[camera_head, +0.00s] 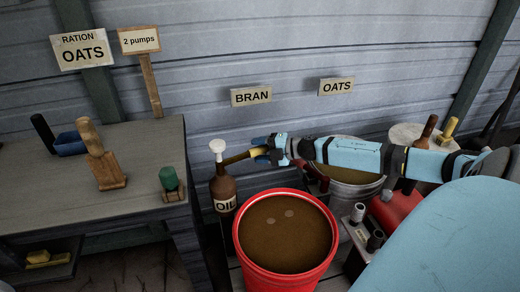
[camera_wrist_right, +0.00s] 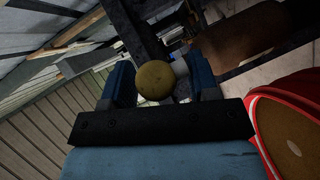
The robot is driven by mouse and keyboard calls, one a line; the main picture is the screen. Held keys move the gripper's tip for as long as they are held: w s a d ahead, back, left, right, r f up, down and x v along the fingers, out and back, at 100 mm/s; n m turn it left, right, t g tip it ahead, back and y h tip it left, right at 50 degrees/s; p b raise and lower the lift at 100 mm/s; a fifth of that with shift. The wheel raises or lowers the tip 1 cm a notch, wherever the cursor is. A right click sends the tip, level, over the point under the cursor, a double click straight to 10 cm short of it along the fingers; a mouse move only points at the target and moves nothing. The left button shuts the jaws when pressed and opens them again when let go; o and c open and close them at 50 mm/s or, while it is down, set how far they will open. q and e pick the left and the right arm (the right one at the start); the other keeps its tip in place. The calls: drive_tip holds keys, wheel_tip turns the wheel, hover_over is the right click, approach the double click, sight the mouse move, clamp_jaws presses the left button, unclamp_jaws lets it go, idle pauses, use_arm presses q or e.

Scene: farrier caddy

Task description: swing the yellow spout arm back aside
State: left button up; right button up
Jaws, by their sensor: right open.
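The brown oil bottle (camera_head: 223,188) with an OIL label and a white pump top (camera_head: 217,147) stands between the bench and the red bucket. Its yellow spout arm (camera_head: 237,158) points right from the bottle neck, near the bucket's back left rim. My right gripper (camera_head: 268,151) is at the spout's outer end, its fingers open. In the right wrist view the spout's round yellow end (camera_wrist_right: 154,80) shows between the two blue fingers (camera_wrist_right: 160,84), with gaps visible beside it. The bottle's brown body (camera_wrist_right: 240,35) lies beyond, upper right. My left gripper is not in view.
The red bucket (camera_head: 238,243) with brown contents stands just in front of the spout. A grey metal tub (camera_head: 345,190) is behind my right arm. The wooden bench (camera_head: 50,199) is at left, with a green-topped block (camera_head: 170,182) near its right edge.

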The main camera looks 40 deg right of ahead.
clamp_jaws()
use_arm(q)
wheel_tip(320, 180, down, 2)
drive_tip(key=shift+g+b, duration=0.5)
drive_tip(key=shift+b, duration=0.2)
use_arm(e)
drive_tip(key=w+n+g+y, duration=0.2)
drive_tip(key=w+n+y, duration=0.1)
drive_tip(key=shift+w+d+g, duration=0.2)
drive_tip(key=shift+w+g, duration=0.1)
drive_tip(key=shift+g, duration=0.1)
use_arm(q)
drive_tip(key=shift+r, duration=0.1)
use_arm(e)
unclamp_jaws()
drive_tip(key=shift+w, duration=0.1)
